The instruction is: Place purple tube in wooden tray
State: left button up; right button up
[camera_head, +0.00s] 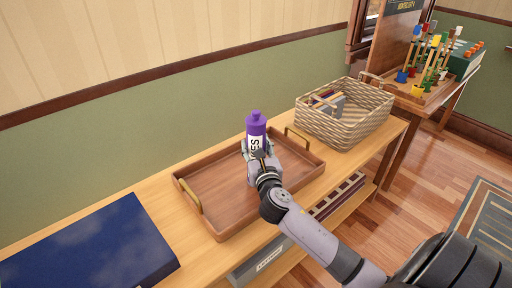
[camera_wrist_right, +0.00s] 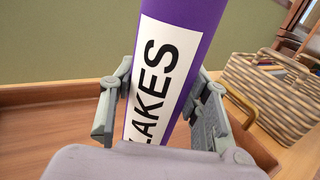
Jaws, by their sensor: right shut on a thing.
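The purple tube (camera_head: 256,127) with a white label stands about upright in my right gripper (camera_head: 258,155), over the wooden tray. In the right wrist view the tube (camera_wrist_right: 202,18) sits between both fingers, and the right gripper (camera_wrist_right: 165,110) is shut on it. The label there reads "LAKES". The wooden tray (camera_head: 216,220) has brass handles and lies on the shelf top; its visible floor is bare. The tube's lower end is hidden by the gripper, so I cannot tell whether it touches the tray floor. My left gripper is not in view.
A wicker basket (camera_head: 350,128) with small items stands right of the tray. A large dark blue box (camera_head: 90,250) lies at the left on the wooden shelf top (camera_head: 150,205). A stand with colourful pieces (camera_head: 425,75) is at the far right. The green wall runs behind.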

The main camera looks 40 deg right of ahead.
jog(key=shift+f, duration=0.1)
jog(key=o, duration=1.2)
jog(key=shift+s+a, duration=0.1)
jog(key=shift+s, duration=0.15)
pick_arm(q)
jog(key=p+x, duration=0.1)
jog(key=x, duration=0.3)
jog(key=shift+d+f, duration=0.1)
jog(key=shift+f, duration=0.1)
pick_arm(e)
jog(key=v, duration=1.1)
jog(key=shift+s, duration=0.25)
